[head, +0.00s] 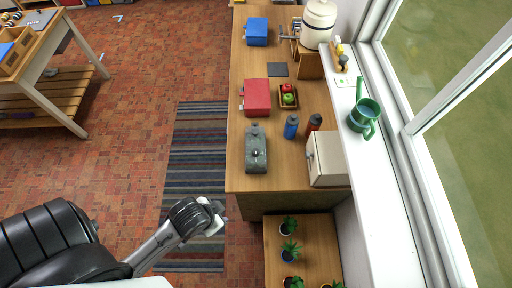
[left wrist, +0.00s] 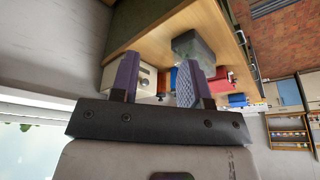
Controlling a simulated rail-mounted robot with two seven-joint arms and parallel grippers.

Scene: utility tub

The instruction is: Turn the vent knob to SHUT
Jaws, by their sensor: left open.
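A grey speckled tub (head: 256,162) stands on the near left part of the wooden counter. A small dark knob (head: 255,153) shows on its top; its setting and any lettering are too small to read. In the left wrist view the grey tub (left wrist: 197,46) appears beyond the right finger, partly hidden by it. My left gripper (head: 217,215) is off the counter's near left corner, apart from the tub. In the left wrist view its two fingers (left wrist: 160,82) are spread, with nothing held between them. My right gripper is not in view.
On the counter (head: 238,120) are a red box (head: 256,98), a blue box (head: 257,32), a fruit tray (head: 288,104), a blue bottle (head: 291,127), a red bottle (head: 314,123) and a cream box (head: 328,160). Potted plants (head: 289,250) stand on a lower shelf. A window is at right.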

